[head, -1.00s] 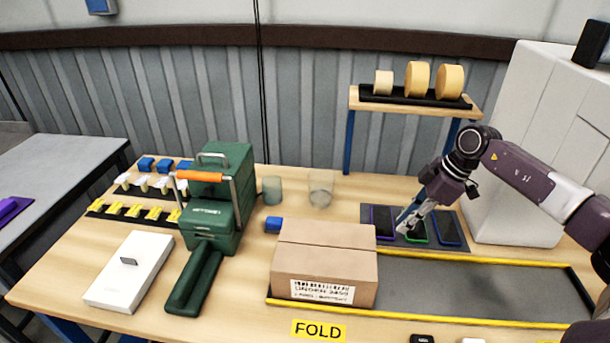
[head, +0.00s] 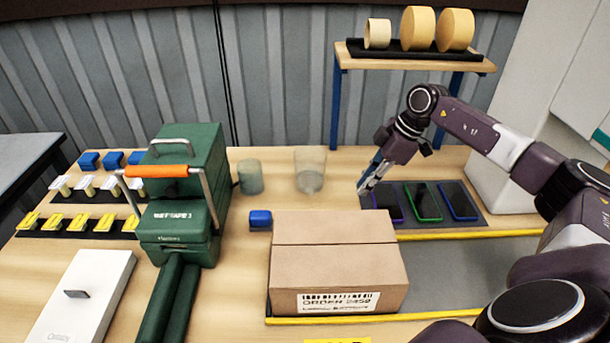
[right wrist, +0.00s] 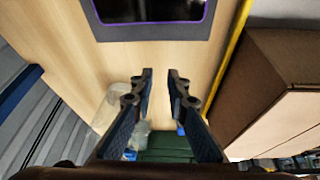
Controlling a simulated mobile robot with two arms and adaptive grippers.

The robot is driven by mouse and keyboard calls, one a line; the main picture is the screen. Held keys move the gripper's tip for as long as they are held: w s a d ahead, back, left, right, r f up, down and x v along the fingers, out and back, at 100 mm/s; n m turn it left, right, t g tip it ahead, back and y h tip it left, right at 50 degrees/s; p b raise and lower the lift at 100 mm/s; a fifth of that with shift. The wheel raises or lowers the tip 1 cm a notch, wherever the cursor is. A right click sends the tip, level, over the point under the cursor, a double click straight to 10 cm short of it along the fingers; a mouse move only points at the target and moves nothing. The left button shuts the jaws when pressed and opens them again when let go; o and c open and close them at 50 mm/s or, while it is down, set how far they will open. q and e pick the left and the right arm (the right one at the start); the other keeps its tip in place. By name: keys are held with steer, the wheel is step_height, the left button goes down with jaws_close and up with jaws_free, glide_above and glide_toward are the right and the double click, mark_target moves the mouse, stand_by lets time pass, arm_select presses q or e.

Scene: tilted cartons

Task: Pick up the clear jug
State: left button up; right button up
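The clear jug (head: 310,172) stands upright on the table behind the carton in the head view. In the right wrist view the clear jug (right wrist: 114,102) shows at the left, partly hidden behind a finger. My right gripper (head: 366,187) is to the right of the jug, apart from it, near the purple-edged phone. In the right wrist view my right gripper (right wrist: 161,74) has its two fingers apart with nothing between them. My left gripper is not in view.
A greenish cup (head: 250,177) stands left of the jug. A closed carton (head: 335,250) is in front, with a blue block (head: 260,219) beside it. Phones lie on a dark mat (head: 472,216) at the right. A shelf (head: 480,64) with tape rolls stands behind. A green machine (head: 185,190) is left.

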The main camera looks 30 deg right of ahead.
steer(key=p, duration=0.3)
glide_above(311, 195)
steer(key=d, duration=0.2)
steer(key=shift+s+a+f, duration=0.1)
steer(key=shift+s+a, duration=0.15)
steer(key=shift+s, duration=0.2)
steer(key=shift+x, duration=2.6)
jaws_close()
